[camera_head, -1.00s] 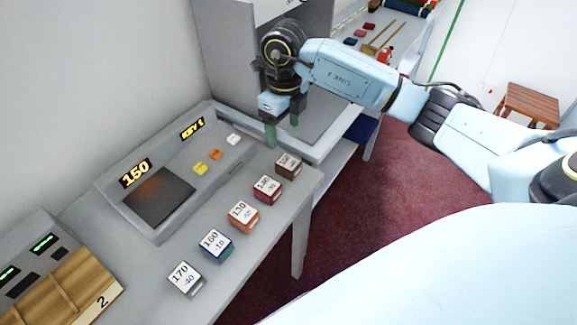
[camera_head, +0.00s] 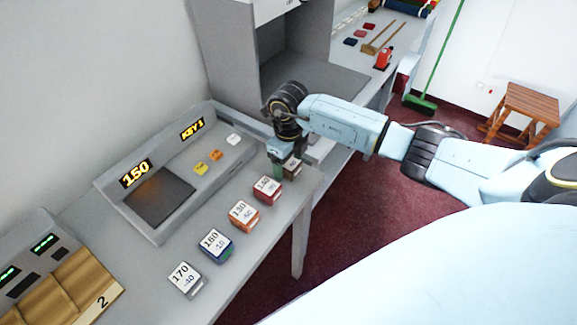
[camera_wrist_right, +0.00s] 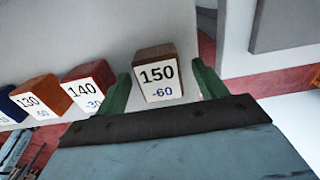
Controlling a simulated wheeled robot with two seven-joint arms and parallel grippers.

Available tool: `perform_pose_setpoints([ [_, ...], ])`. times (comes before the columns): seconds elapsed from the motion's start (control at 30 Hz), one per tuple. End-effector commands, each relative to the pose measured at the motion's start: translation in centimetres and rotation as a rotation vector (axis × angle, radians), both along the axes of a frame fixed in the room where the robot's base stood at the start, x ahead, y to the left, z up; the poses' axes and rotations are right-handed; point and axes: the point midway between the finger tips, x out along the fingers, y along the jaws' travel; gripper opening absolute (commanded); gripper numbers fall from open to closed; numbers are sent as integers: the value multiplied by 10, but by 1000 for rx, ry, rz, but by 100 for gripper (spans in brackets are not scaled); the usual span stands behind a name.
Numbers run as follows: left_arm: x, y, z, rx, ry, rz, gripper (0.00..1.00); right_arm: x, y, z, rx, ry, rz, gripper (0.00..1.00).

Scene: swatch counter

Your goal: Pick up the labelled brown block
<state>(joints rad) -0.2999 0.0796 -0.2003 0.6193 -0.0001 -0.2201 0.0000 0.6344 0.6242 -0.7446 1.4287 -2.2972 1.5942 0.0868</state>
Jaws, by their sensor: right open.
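The labelled brown block (camera_head: 291,168) stands at the far right end of the row of blocks on the counter. In the right wrist view the brown block (camera_wrist_right: 156,73) shows a white label reading 150 and -60. My right gripper (camera_head: 288,172) is low over it, and its green fingers partly hide it in the head view. In the right wrist view my right gripper (camera_wrist_right: 160,88) is open, with one green finger on each side of the block and small gaps to it. My left gripper is not in view.
A red block (camera_head: 267,189), an orange block (camera_head: 243,214), a blue block (camera_head: 216,244) and a grey block (camera_head: 185,279) stand in a row on the counter (camera_head: 245,280). A console (camera_head: 165,225) reading 150 stands behind them. The counter's front edge is close.

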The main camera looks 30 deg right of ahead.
Motion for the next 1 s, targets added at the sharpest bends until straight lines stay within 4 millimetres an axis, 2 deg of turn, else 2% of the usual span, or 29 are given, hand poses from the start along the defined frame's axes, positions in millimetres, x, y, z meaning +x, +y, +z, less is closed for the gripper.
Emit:
perform_pose_setpoints([
  [0.27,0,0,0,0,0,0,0,0,0,-4,1,0,0,71],
  [0.67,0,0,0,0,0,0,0,0,0,-4,0,-1,0,21],
  [0.87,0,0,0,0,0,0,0,0,0,-3,0,-1,-1,21],
  [1.0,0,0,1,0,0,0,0,1,0,10,0,-4,0,21],
])
